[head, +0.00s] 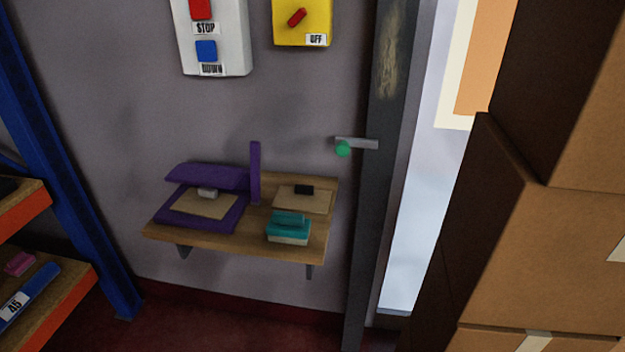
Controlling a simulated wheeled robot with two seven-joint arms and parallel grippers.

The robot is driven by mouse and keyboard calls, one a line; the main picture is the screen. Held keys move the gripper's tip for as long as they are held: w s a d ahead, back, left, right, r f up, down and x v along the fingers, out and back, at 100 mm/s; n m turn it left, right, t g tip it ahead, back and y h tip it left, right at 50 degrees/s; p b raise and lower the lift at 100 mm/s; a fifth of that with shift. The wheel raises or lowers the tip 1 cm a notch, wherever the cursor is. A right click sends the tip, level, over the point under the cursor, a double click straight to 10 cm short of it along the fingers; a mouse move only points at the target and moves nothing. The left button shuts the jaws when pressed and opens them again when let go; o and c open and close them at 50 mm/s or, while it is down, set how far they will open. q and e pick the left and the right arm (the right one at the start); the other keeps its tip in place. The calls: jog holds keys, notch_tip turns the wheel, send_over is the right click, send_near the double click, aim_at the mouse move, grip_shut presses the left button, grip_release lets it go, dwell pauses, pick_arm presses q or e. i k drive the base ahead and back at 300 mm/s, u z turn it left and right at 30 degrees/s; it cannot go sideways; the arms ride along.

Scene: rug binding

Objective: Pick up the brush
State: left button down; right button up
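A wooden wall shelf (215,242) holds several small things. At its front right is a teal block-shaped thing (289,222) with a pale lower edge, which looks like the brush. It rests on the shelf with nothing touching it from above. Neither of my grippers is in view.
On the shelf are a purple open case (207,177), a purple upright post (255,172) and a tan board with a black block (303,189). Cardboard boxes (575,250) stack up at right. A blue-framed rack (75,180) stands at left. A door handle (358,143) juts out.

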aim_at(290, 228)
jog(key=z, duration=2.75)
jog(key=k, duration=0.8)
jog(key=u, duration=1.35)
jog(key=i, duration=0.45)
jog(key=z, duration=0.15)
